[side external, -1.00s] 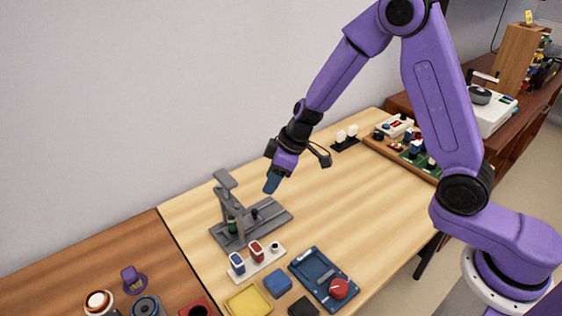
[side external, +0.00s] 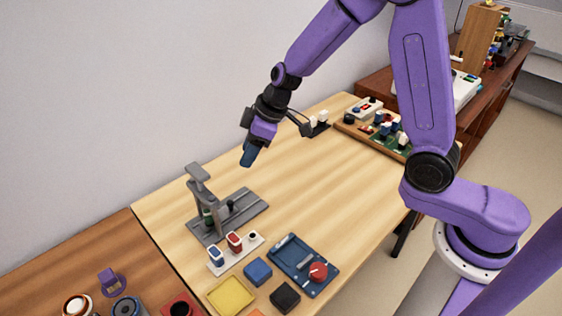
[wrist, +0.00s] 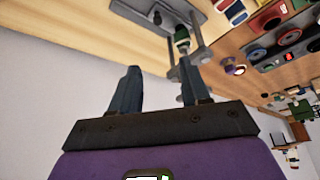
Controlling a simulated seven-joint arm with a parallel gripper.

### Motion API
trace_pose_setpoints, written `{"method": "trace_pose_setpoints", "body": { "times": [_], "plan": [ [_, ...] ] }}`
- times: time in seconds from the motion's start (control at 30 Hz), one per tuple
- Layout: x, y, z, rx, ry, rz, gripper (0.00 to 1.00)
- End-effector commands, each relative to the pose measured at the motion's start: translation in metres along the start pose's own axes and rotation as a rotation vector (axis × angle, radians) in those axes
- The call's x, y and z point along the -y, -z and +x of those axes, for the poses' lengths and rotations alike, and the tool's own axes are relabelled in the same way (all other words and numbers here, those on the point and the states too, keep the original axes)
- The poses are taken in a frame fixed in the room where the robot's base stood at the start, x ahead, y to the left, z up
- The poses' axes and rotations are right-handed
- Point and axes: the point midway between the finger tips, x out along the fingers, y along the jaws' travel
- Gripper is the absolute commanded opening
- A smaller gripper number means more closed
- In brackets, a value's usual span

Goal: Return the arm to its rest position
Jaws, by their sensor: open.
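My purple arm reaches over the light wooden table (side external: 330,205) in the side view. My gripper (side external: 249,158) hangs in the air above the table, tilted down, up and to the right of a grey press-like stand (side external: 238,213). In the wrist view my gripper (wrist: 158,80) shows two dark blue-grey fingers standing apart with nothing between them. The grey stand also shows just past the fingers in the wrist view (wrist: 202,52), with a green part in it. I cannot tell the exact gap between gripper and stand.
A white strip (side external: 238,256) with blue and red parts, a blue tray (side external: 288,255) with a red knob, a yellow square (side external: 230,296), a blue block (side external: 258,271) and a black block (side external: 285,297) lie at the front. A wooden tray (side external: 368,138) holds parts at the back right.

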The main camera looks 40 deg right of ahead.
Motion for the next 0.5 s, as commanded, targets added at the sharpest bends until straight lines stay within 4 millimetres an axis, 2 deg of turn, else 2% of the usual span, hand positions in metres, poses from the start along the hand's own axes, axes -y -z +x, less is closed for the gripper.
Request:
{"method": "trace_pose_setpoints", "body": {
  "times": [0.2,0.3,0.5],
  "plan": [
    [0.001,0.031,-0.02,-0.158,-0.085,-0.049,0.46],
    [0.001,0.041,-0.033,-0.219,-0.141,-0.067,0.46],
    [0.002,0.041,-0.059,-0.277,-0.248,-0.08,0.46]
  ]
}}
